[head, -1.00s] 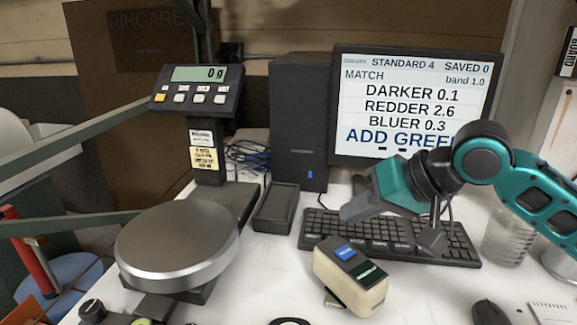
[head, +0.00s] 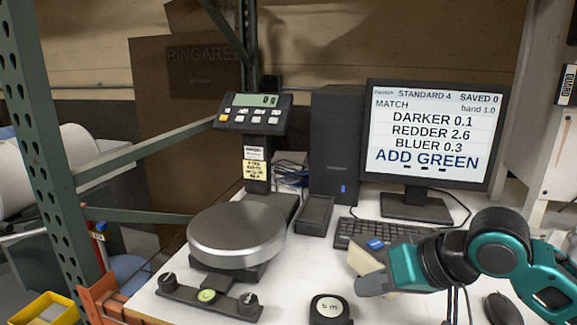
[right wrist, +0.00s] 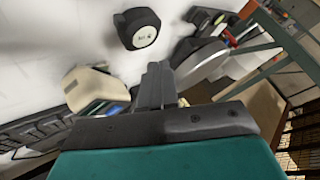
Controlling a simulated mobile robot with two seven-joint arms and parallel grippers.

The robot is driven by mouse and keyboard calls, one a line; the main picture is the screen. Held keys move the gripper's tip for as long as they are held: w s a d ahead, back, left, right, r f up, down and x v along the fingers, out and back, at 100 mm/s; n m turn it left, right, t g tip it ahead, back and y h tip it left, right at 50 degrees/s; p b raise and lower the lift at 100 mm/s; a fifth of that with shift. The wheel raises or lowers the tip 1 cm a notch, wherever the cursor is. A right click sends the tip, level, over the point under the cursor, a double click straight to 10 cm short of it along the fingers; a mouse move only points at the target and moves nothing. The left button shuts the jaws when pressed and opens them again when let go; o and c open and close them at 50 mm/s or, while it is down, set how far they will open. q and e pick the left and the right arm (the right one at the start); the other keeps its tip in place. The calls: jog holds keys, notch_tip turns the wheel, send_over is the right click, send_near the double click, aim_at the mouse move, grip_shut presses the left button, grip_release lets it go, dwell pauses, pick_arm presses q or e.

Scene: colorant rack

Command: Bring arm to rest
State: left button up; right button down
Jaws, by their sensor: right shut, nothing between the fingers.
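My right arm comes in from the right in the head view, bent, with its teal gripper (head: 372,284) low above the front right of the white table. The gripper points left and its fingers are shut and empty. It partly covers the beige handheld device (head: 362,262) in the head view. In the right wrist view the shut dark fingers (right wrist: 158,84) stand at the centre, with the beige device (right wrist: 95,88) to their left, apart from them. My left gripper is not in view.
A scale with a round pan (head: 236,236) stands left of the gripper. A monitor (head: 432,130) and keyboard (head: 378,232) are behind it. A tape measure (head: 330,310) and a black level-like bar (head: 208,297) lie at the front. A mouse (head: 502,308) lies right. A green rack post (head: 45,150) stands left.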

jog(key=shift+n, duration=0.6)
jog(key=s+f, duration=0.1)
jog(key=f, duration=0.1)
jog(key=s+a+f, duration=0.1)
jog(key=f, duration=0.1)
jog(key=s+a+f, duration=0.1)
jog(key=s+f, duration=0.1)
jog(key=shift+f, duration=0.35)
jog(key=s+d+f+m+g+h, duration=0.1)
jog(key=s+d+f+h, duration=0.2)
jog(key=s+d+f, duration=0.35)
jog(key=s+d+f+m+g+h, duration=0.1)
jog(key=s+d+f+h, duration=0.2)
jog(key=s+f, duration=0.6)
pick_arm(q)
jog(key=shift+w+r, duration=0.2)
pick_arm(e)
jog(key=w+a+f+n+t+y, duration=0.1)
jog(key=w+a+f+t, duration=0.1)
jog(key=w+f+t, duration=0.3)
notch_tip(320, 180, down, 2)
jog(key=shift+a+f+t, duration=0.1)
jog(key=shift+a+t, duration=0.15)
jog(key=shift+t, duration=0.85)
